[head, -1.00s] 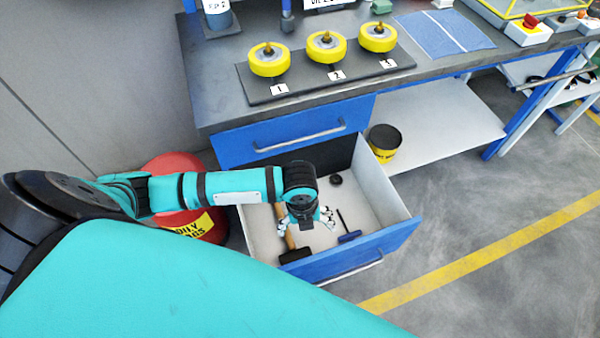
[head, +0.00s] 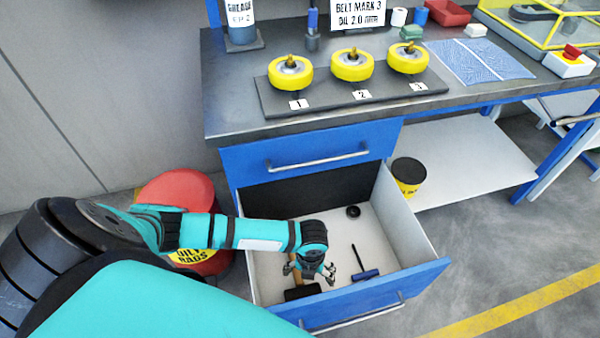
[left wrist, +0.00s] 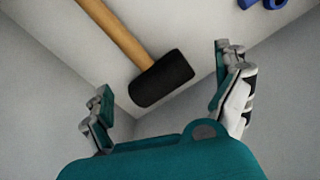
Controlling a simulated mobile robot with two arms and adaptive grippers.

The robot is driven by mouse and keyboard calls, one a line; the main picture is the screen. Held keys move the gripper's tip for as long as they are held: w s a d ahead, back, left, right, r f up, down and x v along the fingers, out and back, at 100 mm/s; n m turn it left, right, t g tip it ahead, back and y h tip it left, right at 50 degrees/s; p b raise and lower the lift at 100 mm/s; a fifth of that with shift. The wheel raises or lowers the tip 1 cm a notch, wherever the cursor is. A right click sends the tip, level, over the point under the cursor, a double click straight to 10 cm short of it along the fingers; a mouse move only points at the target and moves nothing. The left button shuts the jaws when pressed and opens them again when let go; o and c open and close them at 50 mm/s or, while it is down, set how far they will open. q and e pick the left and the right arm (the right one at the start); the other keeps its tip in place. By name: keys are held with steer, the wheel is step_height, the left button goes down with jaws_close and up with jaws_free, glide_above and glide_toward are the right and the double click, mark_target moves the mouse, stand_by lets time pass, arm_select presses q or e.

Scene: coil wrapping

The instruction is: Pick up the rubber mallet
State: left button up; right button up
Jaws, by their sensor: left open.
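The rubber mallet lies in the open blue drawer, with its black head (head: 302,291) near the drawer's front left corner and its wooden handle pointing to the back. In the left wrist view the mallet's black head (left wrist: 162,79) and light wooden handle (left wrist: 115,32) show ahead of the fingers. My left gripper (head: 311,272) is over the drawer, above the mallet, and hides part of its handle in the head view. Its two fingers (left wrist: 165,100) are spread apart with nothing between them. My right gripper is not in view.
The drawer (head: 410,227) also holds a blue-handled tool (head: 365,274) and a small black ring (head: 353,211). A red bin (head: 177,190) stands left of the drawer. The workbench (head: 232,105) with several yellow wheels is above. A yellow and black tub (head: 408,178) sits at right.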

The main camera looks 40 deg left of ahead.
mark_target(307, 283)
arm_select(q)
steer(key=shift+s+a+f+b, duration=0.1)
steer(key=shift+s+f+b, duration=0.1)
steer(key=shift+f, duration=1.55)
steer(key=shift+s+f+b, duration=0.1)
steer(key=shift+f+b, duration=0.1)
steer(key=shift+f, duration=1.55)
steer(key=shift+c, duration=0.4)
steer(key=c, duration=1.7)
